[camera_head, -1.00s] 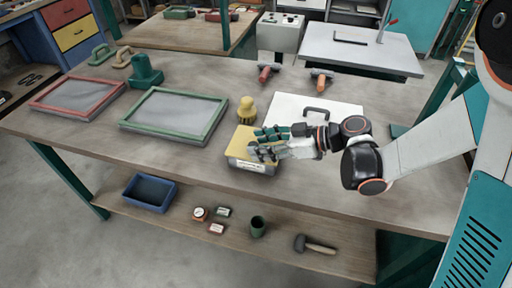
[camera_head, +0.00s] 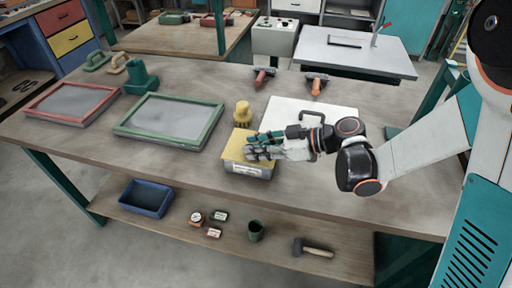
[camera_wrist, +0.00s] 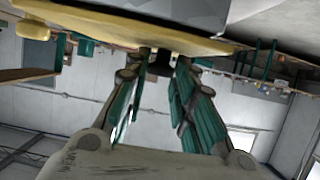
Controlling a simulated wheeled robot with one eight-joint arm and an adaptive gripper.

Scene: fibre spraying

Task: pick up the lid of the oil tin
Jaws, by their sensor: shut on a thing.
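The oil tin (camera_head: 247,168) is a low grey box with a white label on its front, standing near the front edge of the workbench. Its yellow lid (camera_head: 236,141) lies on top in the head view. My gripper (camera_head: 252,147) comes in from the right over the lid, its teal fingers closed at the lid's middle. In the wrist view, the lid's yellow face (camera_wrist: 120,27) crosses the top, and the fingertips (camera_wrist: 160,62) close around a dark knob on it. The fingers partly hide the lid in the head view. I cannot tell whether a gap separates lid and tin.
A yellow knobbed object (camera_head: 243,113) stands just behind the tin. A white board with a dark handle (camera_head: 330,106) lies behind my gripper. A green-framed screen (camera_head: 170,119) and a red-framed screen (camera_head: 70,104) lie left. Two scrapers lie at the back edge.

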